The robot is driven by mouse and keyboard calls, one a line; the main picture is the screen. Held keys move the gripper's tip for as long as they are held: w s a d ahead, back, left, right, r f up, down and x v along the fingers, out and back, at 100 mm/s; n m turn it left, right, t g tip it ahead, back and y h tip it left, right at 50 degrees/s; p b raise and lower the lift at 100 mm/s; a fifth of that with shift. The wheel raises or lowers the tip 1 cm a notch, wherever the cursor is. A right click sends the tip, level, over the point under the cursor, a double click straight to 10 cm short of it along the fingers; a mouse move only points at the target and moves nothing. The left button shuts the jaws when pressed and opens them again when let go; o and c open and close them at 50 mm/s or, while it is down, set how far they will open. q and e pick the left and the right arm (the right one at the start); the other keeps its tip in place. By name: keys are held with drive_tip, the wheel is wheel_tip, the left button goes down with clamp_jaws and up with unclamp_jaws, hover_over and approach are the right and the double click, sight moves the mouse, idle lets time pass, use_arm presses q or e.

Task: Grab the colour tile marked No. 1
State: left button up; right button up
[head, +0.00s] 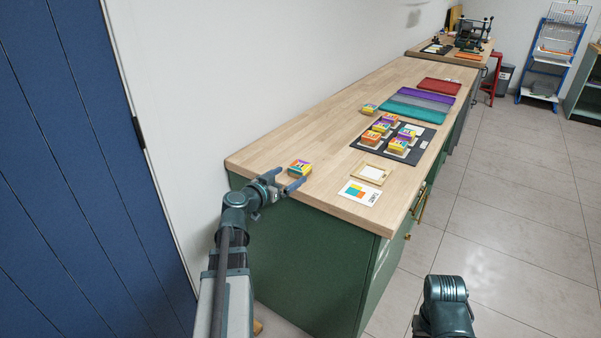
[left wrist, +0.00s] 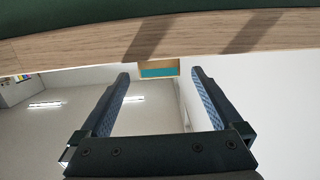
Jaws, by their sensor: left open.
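My left gripper (head: 287,178) is open at the counter's edge, just on the near side of this tile. In the left wrist view, the tile's teal and wood-coloured side (left wrist: 158,71) shows beyond and between the open fingers (left wrist: 160,76), with nothing held. Several similar tiles sit on a dark mat (head: 365,151) further along, and another tile (head: 369,108) lies behind it. I cannot read a No. 1 on any tile.
A wooden frame (head: 358,172) and a printed card (head: 357,193) lie near the counter's front corner. Teal (head: 398,112), grey and red mats lie further back. The counter's edge (left wrist: 60,48) crosses the left wrist view. A white wall runs behind; the tiled floor at right is clear.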

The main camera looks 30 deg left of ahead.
sight(295, 172)
use_arm(q)
drive_tip(key=shift+w+d+f+b, duration=0.1)
drive_tip(key=shift+w+f, duration=0.05)
drive_tip(key=shift+w, duration=0.95)
drive_tip(key=shift+w+d+f+b, duration=0.1)
drive_tip(key=shift+w+f+b, duration=0.1)
drive_tip(key=shift+w, duration=0.95)
drive_tip(key=shift+w+d+f+b, duration=0.1)
drive_tip(key=shift+w+f, duration=0.05)
drive_tip(key=shift+w, duration=0.95)
drive_tip(key=c, duration=1.4)
